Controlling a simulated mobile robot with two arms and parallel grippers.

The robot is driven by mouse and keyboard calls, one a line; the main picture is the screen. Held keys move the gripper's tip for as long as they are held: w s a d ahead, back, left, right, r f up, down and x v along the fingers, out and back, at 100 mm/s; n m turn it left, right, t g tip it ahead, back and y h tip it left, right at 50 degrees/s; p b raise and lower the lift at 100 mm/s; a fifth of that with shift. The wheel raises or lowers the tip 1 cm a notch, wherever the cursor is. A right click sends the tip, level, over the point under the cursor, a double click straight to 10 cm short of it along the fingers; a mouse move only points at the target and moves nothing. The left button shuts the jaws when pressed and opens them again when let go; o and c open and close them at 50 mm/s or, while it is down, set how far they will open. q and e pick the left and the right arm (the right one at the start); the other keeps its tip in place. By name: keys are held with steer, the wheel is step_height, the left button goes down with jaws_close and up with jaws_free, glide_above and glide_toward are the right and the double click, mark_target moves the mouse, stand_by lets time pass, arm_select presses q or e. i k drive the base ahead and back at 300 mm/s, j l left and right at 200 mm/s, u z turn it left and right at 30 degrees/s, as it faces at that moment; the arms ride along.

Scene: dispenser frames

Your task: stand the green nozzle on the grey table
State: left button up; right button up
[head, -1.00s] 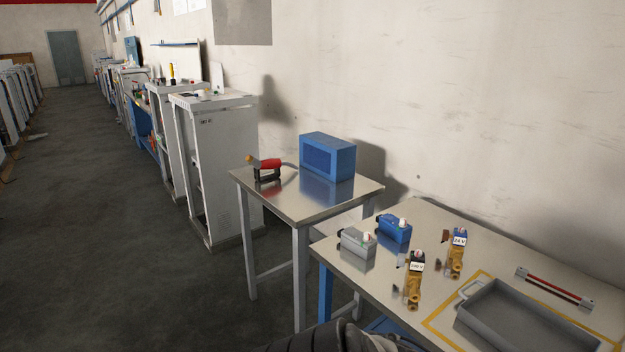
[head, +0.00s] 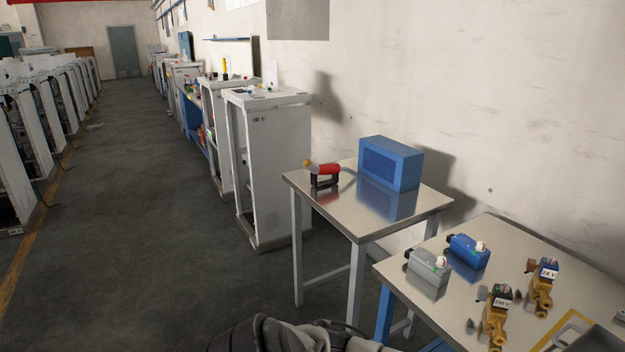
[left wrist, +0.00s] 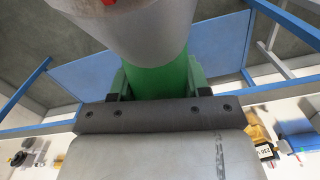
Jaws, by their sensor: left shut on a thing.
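The green nozzle (left wrist: 157,80) is in the left wrist view, a green round body joined to a wide pale grey part nearer the top of the picture. My left gripper (left wrist: 157,90) is shut on it, with a finger at each side of the green part. A grey metal-topped table (head: 330,199) stands at the middle right of the head view, with open space on its top. In the head view only dark parts of my arm show at the bottom edge; the gripper and nozzle are hidden there. My right gripper is not in view.
A nearer table (head: 455,300) at right holds a grey pump (head: 428,264), a blue pump (head: 468,250) and brass valves (head: 497,318).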

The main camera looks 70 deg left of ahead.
mark_target(357, 199)
steer(key=i+j+u, duration=0.1)
steer(key=j+u, duration=0.35)
steer(key=j, duration=2)
